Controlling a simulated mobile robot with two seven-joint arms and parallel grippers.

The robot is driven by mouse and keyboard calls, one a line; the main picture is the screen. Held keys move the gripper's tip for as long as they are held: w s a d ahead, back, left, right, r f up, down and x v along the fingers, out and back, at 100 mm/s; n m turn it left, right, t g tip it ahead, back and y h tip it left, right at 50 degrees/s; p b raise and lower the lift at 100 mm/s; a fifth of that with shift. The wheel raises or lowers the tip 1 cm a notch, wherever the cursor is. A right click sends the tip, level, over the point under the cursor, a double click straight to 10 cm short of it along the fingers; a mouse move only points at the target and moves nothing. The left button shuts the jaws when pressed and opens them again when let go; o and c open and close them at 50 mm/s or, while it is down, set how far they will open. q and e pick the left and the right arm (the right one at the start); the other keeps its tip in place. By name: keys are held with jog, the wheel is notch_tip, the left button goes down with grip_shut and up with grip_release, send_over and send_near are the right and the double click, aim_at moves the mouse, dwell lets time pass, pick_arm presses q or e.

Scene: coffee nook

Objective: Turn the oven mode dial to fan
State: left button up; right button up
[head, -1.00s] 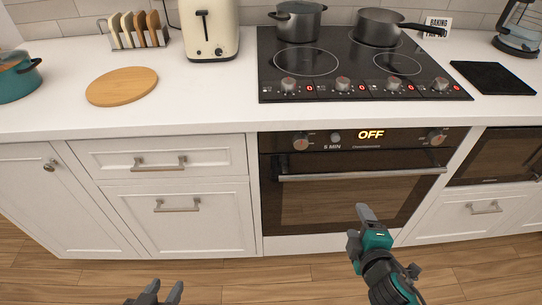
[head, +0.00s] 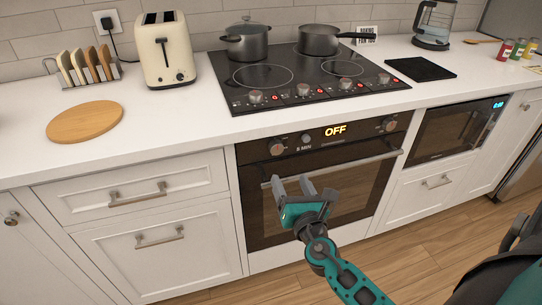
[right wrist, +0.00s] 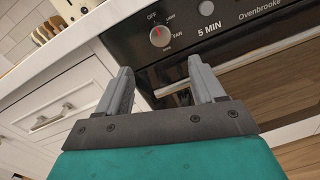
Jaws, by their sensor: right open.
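The oven (head: 350,195) has a dark control panel with a display reading OFF. Its left dial (head: 277,147) is the mode dial; in the right wrist view this dial (right wrist: 160,36) has printed labels around it, with OFF at the top and FAN at lower right. Its red mark points up toward OFF. My right gripper (head: 292,184) is open and empty in front of the oven door, below the left dial and apart from it. In the right wrist view its fingers (right wrist: 161,75) are spread, with the dial beyond the gap. My left gripper is out of view.
The oven door handle (head: 360,162) runs across below the panel, behind my right gripper. A second dial (head: 390,124) sits at the panel's right. The counter edge and cooktop (head: 310,80) with two pots lie above. Drawers (head: 140,200) stand to the left.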

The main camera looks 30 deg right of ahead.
aim_at(277, 151)
jog(key=x, duration=1.1)
jog(key=shift+w, duration=0.15)
jog(key=shift+w+d+b, duration=0.2)
jog(key=shift+w+b, duration=0.1)
jog(key=shift+w, duration=0.1)
jog(key=c, duration=1.1)
jog(key=shift+o, duration=0.2)
